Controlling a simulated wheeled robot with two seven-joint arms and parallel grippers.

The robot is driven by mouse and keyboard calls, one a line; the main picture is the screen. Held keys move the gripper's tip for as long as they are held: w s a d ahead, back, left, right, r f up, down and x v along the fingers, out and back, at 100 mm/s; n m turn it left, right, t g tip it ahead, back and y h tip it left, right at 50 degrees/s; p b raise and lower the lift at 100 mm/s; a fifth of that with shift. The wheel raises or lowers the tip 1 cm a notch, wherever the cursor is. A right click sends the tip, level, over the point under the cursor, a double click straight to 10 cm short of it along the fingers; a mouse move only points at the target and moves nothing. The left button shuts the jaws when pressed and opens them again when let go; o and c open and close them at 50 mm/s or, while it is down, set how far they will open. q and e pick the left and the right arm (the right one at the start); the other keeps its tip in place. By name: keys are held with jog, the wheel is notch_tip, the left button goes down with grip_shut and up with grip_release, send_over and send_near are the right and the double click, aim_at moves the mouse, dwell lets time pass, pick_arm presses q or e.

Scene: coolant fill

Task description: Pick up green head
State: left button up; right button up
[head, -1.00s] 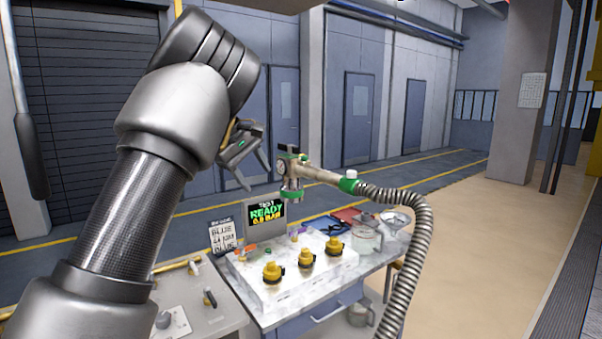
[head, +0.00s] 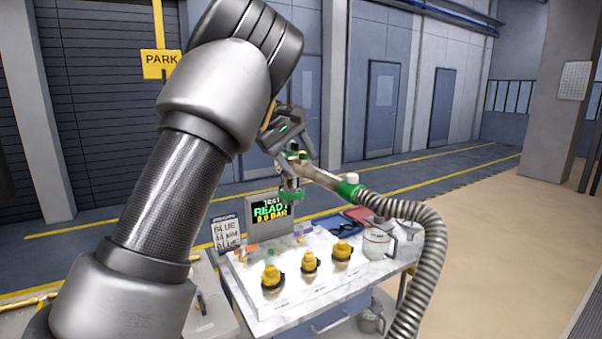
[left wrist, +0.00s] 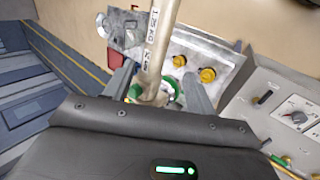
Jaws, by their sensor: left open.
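The green head (head: 291,195) is a metal nozzle with green rings at the end of a grey ribbed hose (head: 432,250). It hangs above the white marbled table, in front of the display. My left gripper (head: 297,157) is open at the top of the head. In the left wrist view its two fingers (left wrist: 159,72) stand either side of the head's pale, lettered pipe (left wrist: 158,40), with green parts (left wrist: 178,88) showing between and below them. I cannot tell whether a finger touches it. My right gripper is not in view.
A white block with several yellow-capped ports (head: 310,262) sits on the table (head: 375,275). A clear jug (head: 377,242) stands at the right. The hose curves down the table's right side.

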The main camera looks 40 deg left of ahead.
aim_at(310, 169)
pick_arm(q)
jog(key=shift+x, duration=1)
jog(key=shift+w+r, duration=0.1)
jog(key=shift+w, duration=0.05)
jog(key=p+x, duration=0.1)
jog(key=x, duration=0.1)
jog(key=p+x, duration=0.2)
jog(key=shift+w, duration=0.4)
jog(key=shift+w+f, duration=0.15)
jog(key=shift+f, duration=0.15)
jog(key=shift+d+r, duration=0.1)
jog(key=shift+c, duration=0.6)
grip_shut()
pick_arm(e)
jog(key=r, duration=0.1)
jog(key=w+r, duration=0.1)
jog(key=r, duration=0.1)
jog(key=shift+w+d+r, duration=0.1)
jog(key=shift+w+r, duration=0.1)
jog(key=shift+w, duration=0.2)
